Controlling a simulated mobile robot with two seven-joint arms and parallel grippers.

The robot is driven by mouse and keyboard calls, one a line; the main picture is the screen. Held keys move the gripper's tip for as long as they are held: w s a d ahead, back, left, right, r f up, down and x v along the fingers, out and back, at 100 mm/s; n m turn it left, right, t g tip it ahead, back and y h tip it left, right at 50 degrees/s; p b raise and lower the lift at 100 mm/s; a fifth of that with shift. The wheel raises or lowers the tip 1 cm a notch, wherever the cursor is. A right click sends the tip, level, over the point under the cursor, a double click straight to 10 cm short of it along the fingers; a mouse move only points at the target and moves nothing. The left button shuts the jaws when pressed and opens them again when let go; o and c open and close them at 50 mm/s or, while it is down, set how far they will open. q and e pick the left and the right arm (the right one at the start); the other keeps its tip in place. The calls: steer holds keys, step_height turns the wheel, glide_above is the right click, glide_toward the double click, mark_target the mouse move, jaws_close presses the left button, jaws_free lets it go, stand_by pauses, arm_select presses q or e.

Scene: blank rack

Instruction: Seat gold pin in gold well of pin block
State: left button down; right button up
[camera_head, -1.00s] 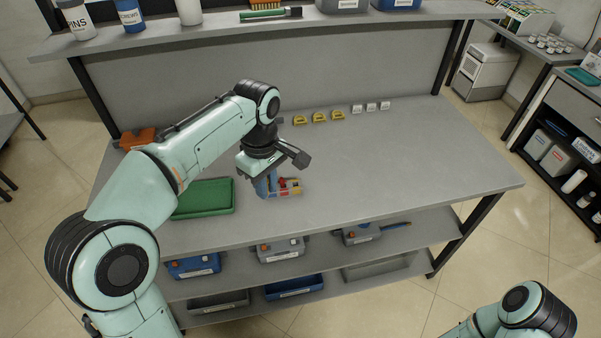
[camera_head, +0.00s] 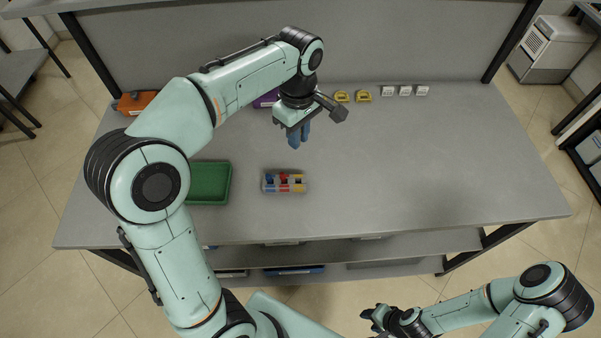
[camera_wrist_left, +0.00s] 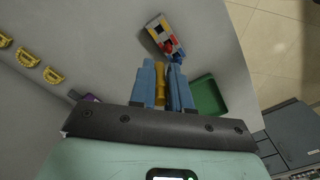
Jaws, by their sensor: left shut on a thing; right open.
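The pin block (camera_head: 284,182), grey with red, yellow and blue parts, sits on the table right of the green tray. It also shows at the top of the left wrist view (camera_wrist_left: 168,32). My left gripper (camera_head: 298,138) is behind the block and apart from it, above the table. Its blue fingers are shut on the gold pin (camera_wrist_left: 160,84), which shows between them in the left wrist view. The pin is hidden in the head view. The gold well cannot be made out clearly. My right gripper (camera_head: 371,316) is open and empty, in front of the table.
A green tray (camera_head: 224,186) lies left of the block. Along the back stand an orange thing (camera_head: 135,102), a partly hidden purple thing (camera_head: 265,99), yellow pieces (camera_head: 363,96) and white blocks (camera_head: 405,90). The table's right half is clear.

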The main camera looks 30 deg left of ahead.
arm_select(q)
steer(key=b, duration=0.1)
glide_above(298, 178)
steer(key=s, duration=0.1)
step_height(298, 178, down, 11)
steer(key=shift+w+d+f, duration=0.1)
steer(key=shift+d+f, duration=0.05)
steer(key=shift+f, duration=1.05)
steer(key=shift+d+f, duration=0.1)
steer(key=shift+f, duration=1.1)
arm_select(e)
steer(key=shift+s+f, duration=1.2)
steer(key=shift+s, duration=0.15)
arm_select(q)
steer(key=shift+f+b, duration=0.55)
steer(key=shift+f, duration=0.1)
steer(key=c, duration=1.1)
jaws_free()
steer(key=shift+s+f, duration=0.1)
steer(key=shift+s, duration=0.1)
arm_select(e)
steer(key=shift+s+f, duration=0.4)
steer(key=shift+s, duration=0.05)
